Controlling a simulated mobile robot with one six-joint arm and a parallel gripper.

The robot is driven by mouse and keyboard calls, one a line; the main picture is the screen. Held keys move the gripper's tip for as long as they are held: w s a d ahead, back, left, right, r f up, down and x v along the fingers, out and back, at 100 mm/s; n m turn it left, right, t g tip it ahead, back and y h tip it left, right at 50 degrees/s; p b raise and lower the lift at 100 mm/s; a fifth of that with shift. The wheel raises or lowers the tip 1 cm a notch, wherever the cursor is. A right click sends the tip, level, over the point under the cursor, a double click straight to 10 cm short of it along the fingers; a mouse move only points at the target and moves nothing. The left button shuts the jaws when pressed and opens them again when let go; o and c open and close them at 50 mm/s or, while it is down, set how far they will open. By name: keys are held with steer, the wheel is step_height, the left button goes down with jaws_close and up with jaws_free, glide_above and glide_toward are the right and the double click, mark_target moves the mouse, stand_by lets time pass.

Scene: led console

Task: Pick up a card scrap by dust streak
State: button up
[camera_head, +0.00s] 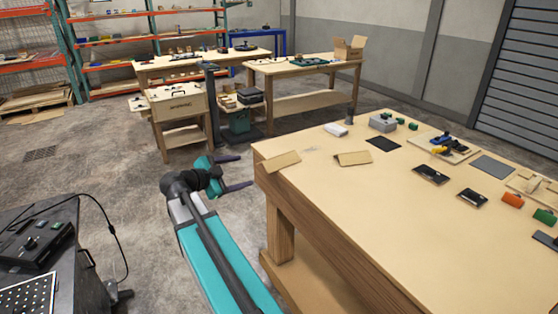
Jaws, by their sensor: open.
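Two tan folded card scraps lie on the near wooden workbench (400,195). The left card scrap (281,162) sits at the bench's left corner. The right card scrap (352,158) lies further in. A faint pale mark, perhaps the dust streak (311,149), shows on the bench top between them, slightly further back. Which scrap lies nearer the mark is hard to tell. My gripper (242,173) is open and empty, its two dark fingers pointing right toward the bench. It is left of the left scrap, apart from it, over the floor beside the bench.
Behind the scraps stand a white block (336,130), a dark pad (383,144) and a grey box (383,122). Several small parts fill the bench's right side; its middle front is clear. A dark console desk (60,250) stands at lower left.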

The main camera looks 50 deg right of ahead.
steer(key=p, duration=0.2)
glide_toward(267, 166)
steer(key=shift+x, duration=1.95)
steer(key=shift+r+p+x, duration=0.2)
steer(key=shift+p+x, duration=1.55)
steer(key=shift+x, duration=0.9)
steer(key=shift+f, duration=0.1)
steer(key=c, duration=1.1)
